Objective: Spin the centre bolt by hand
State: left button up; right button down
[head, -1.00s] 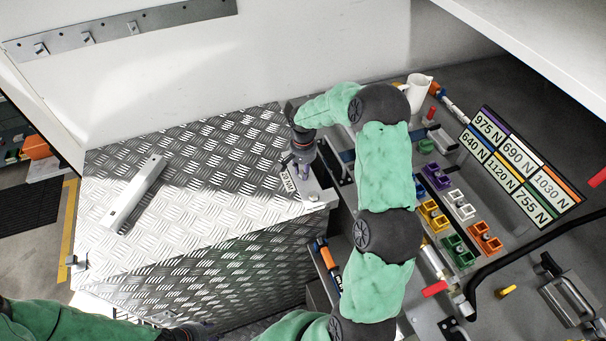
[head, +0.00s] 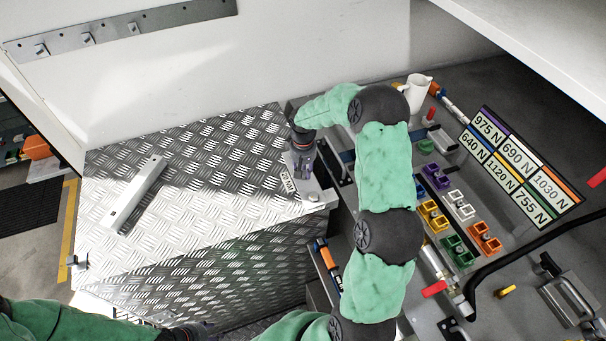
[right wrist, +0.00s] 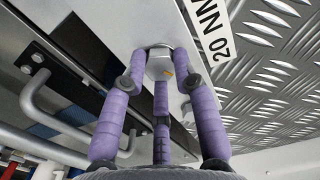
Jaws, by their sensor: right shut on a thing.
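My right gripper (head: 302,172) points down at the right end of the tread-plate box. The bolt sits on a pale metal bar (right wrist: 196,70), beside a white label reading "20 N..." (right wrist: 215,40). In the head view the gripper hides the bolt, and the label (head: 288,183) shows left of it. My left gripper (head: 192,330) is only partly in view at the bottom edge, its fingers unclear.
The tread-plate box (head: 210,200) carries a loose metal bar (head: 134,193) at its left. To the right, a grey bench holds coloured sockets (head: 462,205), a force chart (head: 520,165) and a white jug (head: 418,90). A wall rail with pegs (head: 120,30) runs at upper left.

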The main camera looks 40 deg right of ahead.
jog(key=shift+f+n, duration=0.1)
jog(key=shift+n, duration=0.6)
jog(key=n, duration=0.4)
jog(key=shift+n+p, duration=0.3)
jog(key=shift+n, duration=0.1)
jog(key=shift+n, duration=1.1)
jog(key=shift+n+p, duration=0.45)
jog(key=shift+n, duration=0.85)
